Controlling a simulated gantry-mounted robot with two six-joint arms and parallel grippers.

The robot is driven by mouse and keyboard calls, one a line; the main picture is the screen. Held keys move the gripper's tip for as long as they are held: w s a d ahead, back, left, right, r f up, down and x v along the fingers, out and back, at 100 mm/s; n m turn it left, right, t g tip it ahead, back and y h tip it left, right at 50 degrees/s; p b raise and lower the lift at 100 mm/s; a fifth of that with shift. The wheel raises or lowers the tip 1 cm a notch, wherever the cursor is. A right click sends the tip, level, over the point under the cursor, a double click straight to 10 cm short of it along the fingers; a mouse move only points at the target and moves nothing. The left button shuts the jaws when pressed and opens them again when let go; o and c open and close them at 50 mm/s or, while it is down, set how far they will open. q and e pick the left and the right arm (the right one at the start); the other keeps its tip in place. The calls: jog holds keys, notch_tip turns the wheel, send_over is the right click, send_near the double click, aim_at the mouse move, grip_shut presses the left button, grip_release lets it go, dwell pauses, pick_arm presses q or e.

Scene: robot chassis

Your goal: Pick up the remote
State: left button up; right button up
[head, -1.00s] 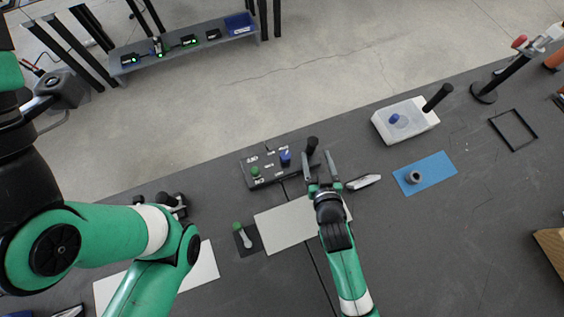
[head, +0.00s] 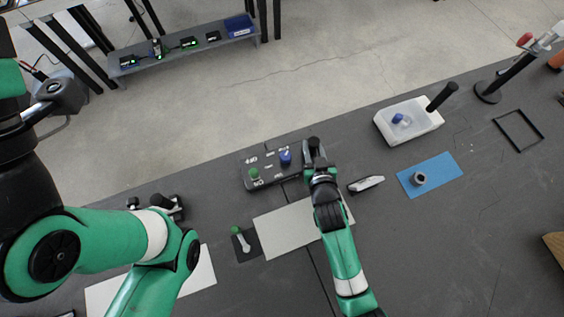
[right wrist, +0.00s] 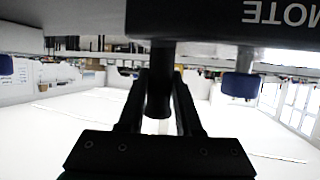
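The remote (head: 268,169) is a dark flat box with a green knob, a blue knob and a black upright stick, at the middle of the table's far edge in the head view. In the right wrist view its labelled body (right wrist: 215,18) shows upside down at the top. My right gripper (head: 313,150) is at the remote's right end. Its two fingers stand on either side of the black stick (right wrist: 160,85), very near it. I cannot tell whether they press on it. My left arm is at the left, its gripper out of view.
A white sheet (head: 285,230) lies under my right forearm. A small light-coloured tool (head: 366,184) lies right of my gripper. A blue mat (head: 443,169) with a grey ring, and a white box (head: 410,124) with a black handle, are further right.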

grip_shut()
dwell(1.0)
